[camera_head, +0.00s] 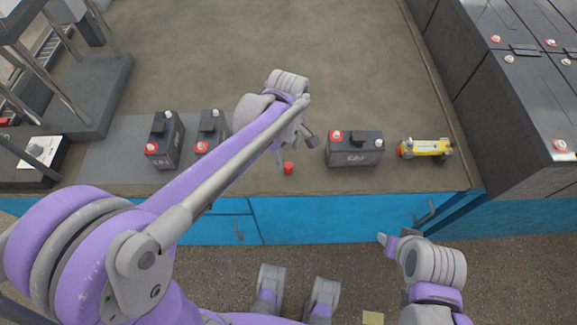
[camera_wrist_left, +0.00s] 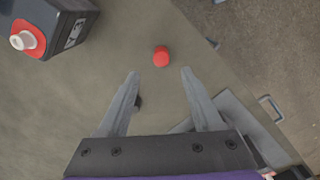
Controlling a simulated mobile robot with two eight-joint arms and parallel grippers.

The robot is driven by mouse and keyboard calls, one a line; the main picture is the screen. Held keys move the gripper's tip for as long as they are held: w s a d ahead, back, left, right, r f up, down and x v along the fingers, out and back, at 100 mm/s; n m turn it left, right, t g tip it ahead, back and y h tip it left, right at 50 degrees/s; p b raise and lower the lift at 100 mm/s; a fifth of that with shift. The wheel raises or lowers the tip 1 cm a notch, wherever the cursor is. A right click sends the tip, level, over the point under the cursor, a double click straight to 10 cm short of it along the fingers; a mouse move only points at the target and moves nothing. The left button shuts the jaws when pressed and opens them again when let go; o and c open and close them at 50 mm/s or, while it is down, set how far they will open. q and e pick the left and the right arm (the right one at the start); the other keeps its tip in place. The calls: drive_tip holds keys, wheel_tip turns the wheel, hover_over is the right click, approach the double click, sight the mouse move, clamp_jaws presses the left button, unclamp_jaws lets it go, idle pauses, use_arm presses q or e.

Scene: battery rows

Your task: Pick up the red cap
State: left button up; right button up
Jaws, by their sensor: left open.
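The small red cap (camera_head: 288,168) lies on the brown worktop near its front edge, left of a dark battery. My left gripper (camera_head: 295,148) is above the worktop beside the cap, with its fingers pointing down. In the left wrist view the cap (camera_wrist_left: 161,57) shows whole, just beyond the tips of the left gripper (camera_wrist_left: 160,75), roughly centred between the two fingers. The fingers are apart and hold nothing. My right gripper (camera_head: 393,241) is in front of the blue cabinet, away from the cap; its jaw opening is unclear.
A dark battery with a red terminal (camera_head: 357,155) stands right of the cap; a yellow device (camera_head: 426,148) is further right. Large dark batteries (camera_head: 530,110) fill the right side. The worktop behind is clear.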

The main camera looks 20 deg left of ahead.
sight(288, 165)
use_arm(q)
drive_tip(key=f, duration=0.3)
drive_tip(key=f+b, duration=0.1)
drive_tip(key=f, duration=0.1)
drive_tip(key=shift+s+d+f, duration=0.15)
drive_tip(key=shift+s+d, duration=0.05)
drive_tip(key=shift+s, duration=0.05)
clamp_jaws()
